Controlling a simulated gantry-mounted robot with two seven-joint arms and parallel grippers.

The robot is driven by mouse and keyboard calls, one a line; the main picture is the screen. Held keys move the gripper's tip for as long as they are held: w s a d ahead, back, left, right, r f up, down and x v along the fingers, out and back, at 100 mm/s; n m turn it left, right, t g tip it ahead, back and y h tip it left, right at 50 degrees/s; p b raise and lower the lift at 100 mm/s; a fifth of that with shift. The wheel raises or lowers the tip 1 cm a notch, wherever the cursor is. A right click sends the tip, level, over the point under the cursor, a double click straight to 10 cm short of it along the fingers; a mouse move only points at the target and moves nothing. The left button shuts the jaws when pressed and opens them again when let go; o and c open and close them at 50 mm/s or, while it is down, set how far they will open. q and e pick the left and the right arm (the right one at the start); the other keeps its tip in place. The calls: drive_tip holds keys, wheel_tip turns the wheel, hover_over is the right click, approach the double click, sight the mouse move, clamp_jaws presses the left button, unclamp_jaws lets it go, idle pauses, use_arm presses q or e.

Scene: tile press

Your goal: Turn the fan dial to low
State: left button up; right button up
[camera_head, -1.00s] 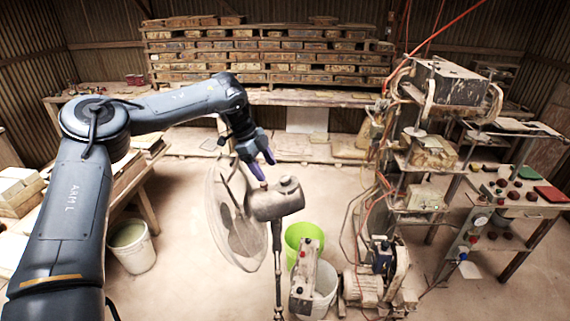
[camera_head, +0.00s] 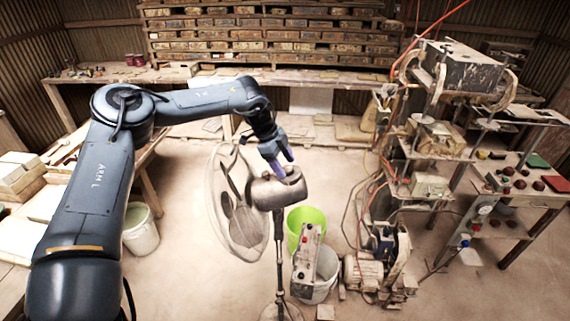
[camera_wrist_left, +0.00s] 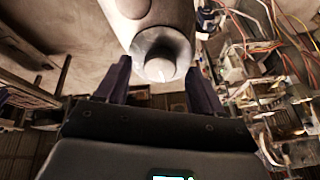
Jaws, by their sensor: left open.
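The fan (camera_head: 238,205) is a standing fan with a wire cage and a grey-brown rounded motor housing (camera_head: 268,194) on a thin pole. The fan dial (camera_wrist_left: 160,68) is a round knob with a paler end face on the housing, seen end-on in the left wrist view. My left gripper (camera_head: 284,163) is open at the top of the housing. In the left wrist view its two dark fingers stand on either side of the dial, and I cannot tell whether they touch it. The dial's setting cannot be read. My right gripper is not in view.
The tile press (camera_head: 455,80) with hoses stands at right. A bench (camera_head: 240,78) runs behind.

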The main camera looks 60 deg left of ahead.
use_arm(q)
drive_tip(key=shift+w+d+f, duration=0.15)
drive_tip(key=shift+w+f, duration=0.05)
drive_tip(key=shift+f, duration=0.35)
drive_tip(key=c, duration=1.1)
